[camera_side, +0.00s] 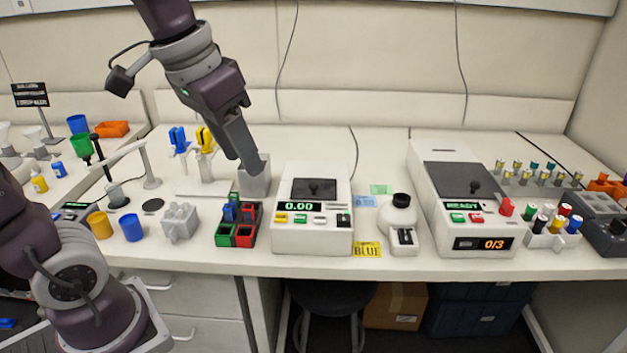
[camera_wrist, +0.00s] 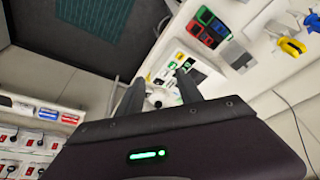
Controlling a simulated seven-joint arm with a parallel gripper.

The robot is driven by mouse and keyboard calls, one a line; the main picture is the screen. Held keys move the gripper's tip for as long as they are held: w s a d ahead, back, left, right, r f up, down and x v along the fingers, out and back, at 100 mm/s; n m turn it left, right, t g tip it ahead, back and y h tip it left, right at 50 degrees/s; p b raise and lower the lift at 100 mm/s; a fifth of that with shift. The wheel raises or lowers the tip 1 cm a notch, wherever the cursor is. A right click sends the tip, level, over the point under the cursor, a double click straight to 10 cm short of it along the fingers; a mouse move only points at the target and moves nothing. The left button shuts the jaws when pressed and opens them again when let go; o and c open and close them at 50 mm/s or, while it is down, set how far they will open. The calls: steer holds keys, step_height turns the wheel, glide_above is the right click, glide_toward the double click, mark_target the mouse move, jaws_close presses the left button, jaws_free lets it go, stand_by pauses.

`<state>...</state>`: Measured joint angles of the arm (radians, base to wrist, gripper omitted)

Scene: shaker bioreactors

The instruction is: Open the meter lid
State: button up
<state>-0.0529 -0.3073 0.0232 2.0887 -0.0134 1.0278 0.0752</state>
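The meter (camera_side: 312,230) is a white box showing 0.00, in the middle of the bench in the side view. In the wrist view, a white panel with dark marks, probably the meter (camera_wrist: 184,66), shows just beyond the fingertips, partly hidden by a finger. My gripper (camera_side: 255,164) is above and left of the meter, apart from the lid. In the wrist view my gripper (camera_wrist: 161,82) has its two fingers spread with nothing held between them.
A pale block (camera_side: 255,182) stands below my fingertips, behind a red and green rack (camera_side: 237,226). A white bottle device (camera_side: 401,222) stands right of the meter, then a larger machine (camera_side: 455,205) reading READY and 0/3. Blue and yellow pipettes (camera_side: 205,139) stand at left.

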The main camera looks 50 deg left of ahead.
steer(key=w+a+g, duration=0.1)
steer(key=w+a, duration=0.1)
steer(key=w, duration=0.5)
steer(key=g, duration=0.3)
glide_above(313, 183)
step_height(313, 183, down, 10)
steer(key=shift+d+f, duration=0.1)
steer(key=shift+f, duration=0.05)
step_height(313, 183, down, 6)
steer(key=shift+r, duration=0.1)
steer(key=shift+f, duration=0.45)
jaws_close()
